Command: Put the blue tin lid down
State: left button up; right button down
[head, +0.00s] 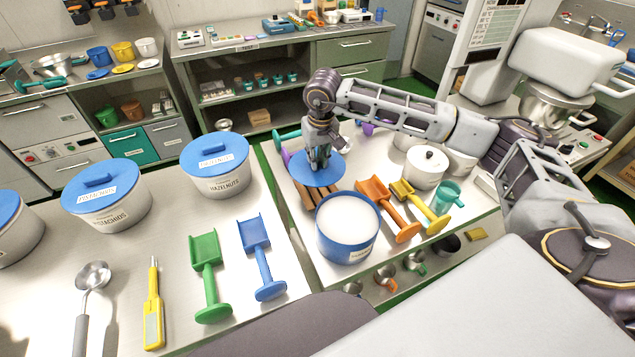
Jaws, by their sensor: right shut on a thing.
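The blue tin lid (312,173) is a flat blue disc at the far side of the right-hand table. My right gripper (319,162) points down over it and is shut on it, hiding its middle. The lid is level and partly overlaps a brown wooden rack or board in the picture; I cannot tell whether it touches it. An open blue tin (348,245) filled with white stands nearer, without a lid on it. My left gripper is not in view.
The left table holds lidded tins, including hazelnuts (216,170), and green (209,276) and blue (262,260) scoops.

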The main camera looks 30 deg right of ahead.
aim_at(318, 171)
notch_tip(318, 171, down, 4)
jog(key=shift+s+r, duration=0.1)
jog(key=shift+r, duration=0.1)
jog(key=shift+f+p, duration=0.3)
jog(key=shift+f, duration=0.35)
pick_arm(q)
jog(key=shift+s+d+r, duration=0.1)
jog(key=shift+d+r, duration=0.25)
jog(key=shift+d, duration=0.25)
pick_arm(e)
jog(key=shift+f, duration=0.1)
jog(key=shift+f, duration=0.1)
jog(key=shift+f, duration=1.7)
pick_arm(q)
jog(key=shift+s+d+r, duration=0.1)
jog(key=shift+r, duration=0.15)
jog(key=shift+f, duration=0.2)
pick_arm(e)
jog(key=shift+f, duration=0.2)
